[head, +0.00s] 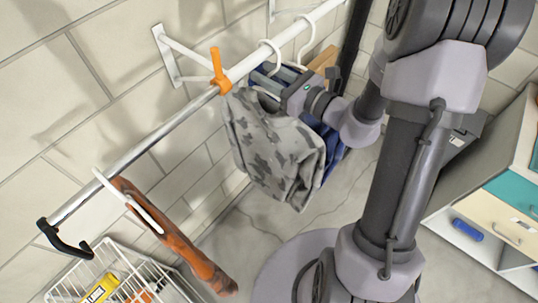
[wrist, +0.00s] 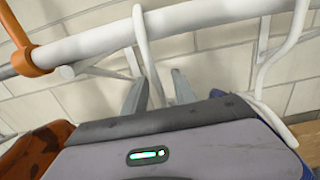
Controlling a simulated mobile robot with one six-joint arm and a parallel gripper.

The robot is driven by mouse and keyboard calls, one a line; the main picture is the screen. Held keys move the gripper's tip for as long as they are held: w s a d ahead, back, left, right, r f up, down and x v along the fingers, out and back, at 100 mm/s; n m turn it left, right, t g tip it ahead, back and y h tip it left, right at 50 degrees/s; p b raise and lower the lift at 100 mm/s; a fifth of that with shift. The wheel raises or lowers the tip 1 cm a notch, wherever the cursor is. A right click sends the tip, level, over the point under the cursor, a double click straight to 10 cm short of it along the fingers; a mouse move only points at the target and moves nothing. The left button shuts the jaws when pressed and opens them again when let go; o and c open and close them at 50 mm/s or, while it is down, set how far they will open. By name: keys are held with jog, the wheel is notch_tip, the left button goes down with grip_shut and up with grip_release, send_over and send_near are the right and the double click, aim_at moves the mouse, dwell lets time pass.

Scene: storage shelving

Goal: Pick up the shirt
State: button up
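A grey camouflage-patterned shirt (head: 275,150) hangs from the rail on a white hanger, with a dark blue garment (head: 330,140) close behind it. My gripper (head: 284,82) is at the top of the grey shirt, just below the rail, and hides part of its collar. In the wrist view, the two grey fingers of my gripper (wrist: 160,88) stand apart, with a white hanger hook (wrist: 143,38) running down between them. The fingers look open around the hook; I cannot tell if either touches it. The lower hanger is hidden by the gripper body.
The rail (head: 180,118) is fixed to a tiled wall, with an orange clip (head: 219,72) on it. A brown-orange garment (head: 180,245) hangs at left above a white wire basket (head: 125,270). A drawer cabinet (head: 500,210) stands at right.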

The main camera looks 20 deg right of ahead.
jog(key=x, duration=0.2)
jog(key=shift+w+a, duration=0.2)
jog(key=shift+w, duration=0.05)
grip_shut()
dwell(1.1)
